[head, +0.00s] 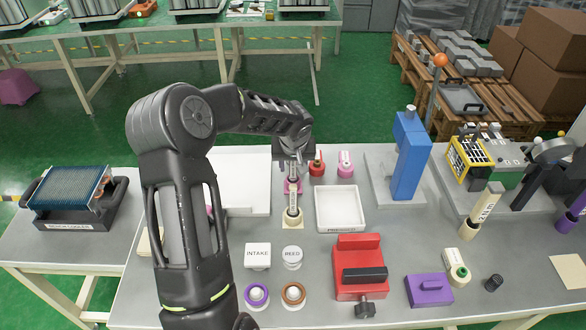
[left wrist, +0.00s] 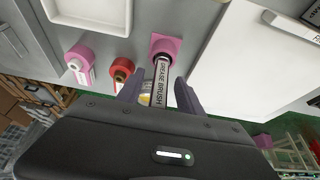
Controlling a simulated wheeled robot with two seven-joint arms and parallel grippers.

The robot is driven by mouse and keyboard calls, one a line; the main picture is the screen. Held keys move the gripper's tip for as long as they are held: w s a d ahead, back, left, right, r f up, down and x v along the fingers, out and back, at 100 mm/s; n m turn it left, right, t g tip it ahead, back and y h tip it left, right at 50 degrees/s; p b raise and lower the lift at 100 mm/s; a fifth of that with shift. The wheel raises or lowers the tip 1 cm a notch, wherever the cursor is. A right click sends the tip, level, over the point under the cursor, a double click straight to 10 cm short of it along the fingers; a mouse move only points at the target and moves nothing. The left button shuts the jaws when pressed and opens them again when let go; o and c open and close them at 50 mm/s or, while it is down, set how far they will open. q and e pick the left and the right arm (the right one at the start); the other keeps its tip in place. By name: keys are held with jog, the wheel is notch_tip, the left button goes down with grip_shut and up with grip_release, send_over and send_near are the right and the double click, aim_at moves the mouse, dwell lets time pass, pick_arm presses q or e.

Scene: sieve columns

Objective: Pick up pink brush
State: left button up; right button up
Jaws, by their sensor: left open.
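The pink brush, labelled GREASE BRUSH (left wrist: 162,80), stands in a pink square base (left wrist: 166,46) in the left wrist view. In the head view, pink parts (head: 292,187) show just below my left gripper, partly hidden by it. My left gripper (left wrist: 158,92) is open, with one finger on each side of the brush handle. It comes down from above in the head view (head: 292,160). I cannot tell whether the fingers touch the handle. My right gripper is in neither view.
A cream holder (head: 292,222) is in front. A white tray (head: 362,210) lies right of it, a blue stand (head: 409,155) beyond. A white panel (head: 240,170) lies left.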

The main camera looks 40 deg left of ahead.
pick_arm(q)
jog(key=shift+x, duration=0.8)
grip_shut()
dwell(0.4)
